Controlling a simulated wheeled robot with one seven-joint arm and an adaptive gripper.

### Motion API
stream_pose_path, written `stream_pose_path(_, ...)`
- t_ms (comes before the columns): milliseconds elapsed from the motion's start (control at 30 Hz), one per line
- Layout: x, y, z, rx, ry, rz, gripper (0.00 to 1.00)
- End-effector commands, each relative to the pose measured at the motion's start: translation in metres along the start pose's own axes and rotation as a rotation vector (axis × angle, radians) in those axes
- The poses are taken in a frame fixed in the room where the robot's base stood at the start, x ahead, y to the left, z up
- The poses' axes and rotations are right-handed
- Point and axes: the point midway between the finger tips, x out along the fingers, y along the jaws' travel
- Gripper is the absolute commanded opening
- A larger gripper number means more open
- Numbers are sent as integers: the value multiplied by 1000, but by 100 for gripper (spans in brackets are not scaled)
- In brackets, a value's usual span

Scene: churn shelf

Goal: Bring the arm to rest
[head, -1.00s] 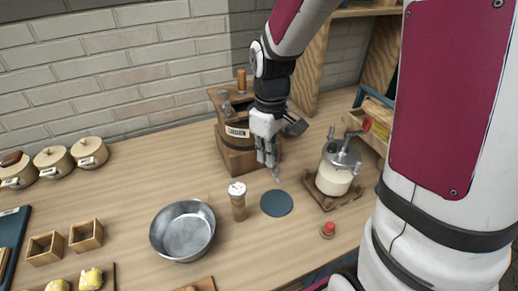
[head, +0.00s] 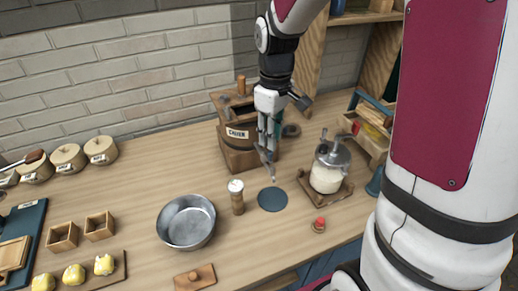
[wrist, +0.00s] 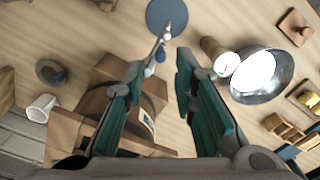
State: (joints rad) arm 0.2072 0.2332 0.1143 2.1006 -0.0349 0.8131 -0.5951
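My gripper (head: 266,160) hangs fingers-down on my arm above the table (head: 130,185), in front of the labelled wooden churn (head: 238,158). In the wrist view my gripper (wrist: 160,65) has its two green-padded fingers spread apart. A slender pale and bluish thing (wrist: 163,42) shows by the fingertips; I cannot tell what it is or whether it touches a finger. The round blue mat (head: 272,199) lies just below and in front of the gripper and looks empty.
A crank-topped glass jar (head: 326,178) stands on a wooden base to the right. A shaker (head: 237,198) and a metal bowl (head: 187,222) stand left of the mat. Lidded pots (head: 68,158) line the wall. A red-topped item (head: 319,225) sits near the front edge.

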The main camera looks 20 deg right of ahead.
Motion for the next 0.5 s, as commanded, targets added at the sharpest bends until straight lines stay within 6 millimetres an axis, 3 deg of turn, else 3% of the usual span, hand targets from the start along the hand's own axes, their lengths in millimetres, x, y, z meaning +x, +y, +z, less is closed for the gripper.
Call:
stream_pose_path(433, 1, 0, -1, -1, 0, -1, 25)
stream_pose_path(500, -7, -3, 1, 10, 9, 10, 25)
